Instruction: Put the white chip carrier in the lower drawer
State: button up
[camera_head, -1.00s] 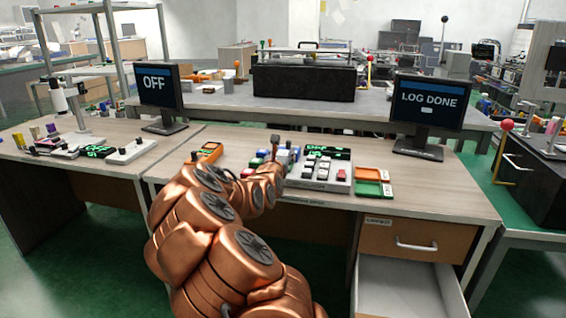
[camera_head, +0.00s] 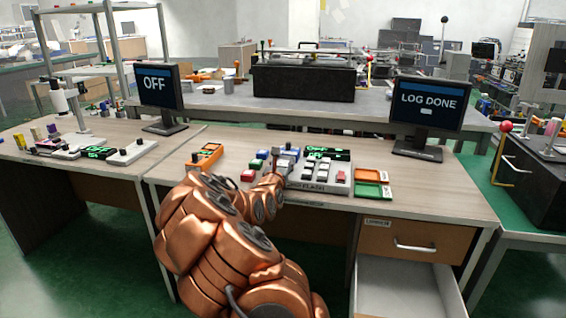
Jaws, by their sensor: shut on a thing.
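My copper arm reaches from the bottom of the view to the front of the right desk. My gripper (camera_head: 276,158) is a small dark shape at the arm's tip, beside the grey fixture marked FLASH (camera_head: 318,176). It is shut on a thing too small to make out. Several small white pieces (camera_head: 307,164) sit on the fixture; I cannot tell whether one is the white chip carrier. The lower drawer (camera_head: 405,285) is pulled open under the desk's right side, its pale inside showing and looking empty.
The upper drawer (camera_head: 418,242) is shut above the open one. A green tray (camera_head: 372,191) and an orange tray (camera_head: 366,175) lie right of the fixture. An orange holder (camera_head: 205,158) lies left. A monitor (camera_head: 428,103) reads LOG DONE.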

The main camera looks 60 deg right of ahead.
jog(key=o, duration=0.9)
jog(key=shift+f+b, duration=0.25)
jog(key=shift+b, duration=1.25)
jog(key=shift+a+r, duration=0.2)
jog(key=shift+r, duration=0.05)
jog(key=shift+s+a, duration=0.15)
jog(key=shift+a, duration=0.2)
jog(key=p+v, duration=0.1)
jog(key=v, duration=0.3)
jog(key=shift+a+r+p, duration=0.1)
jog(key=shift+a+p, duration=0.05)
jog(key=shift+p, duration=0.2)
jog(key=shift+v, duration=1.05)
jog(key=shift+a, duration=0.15)
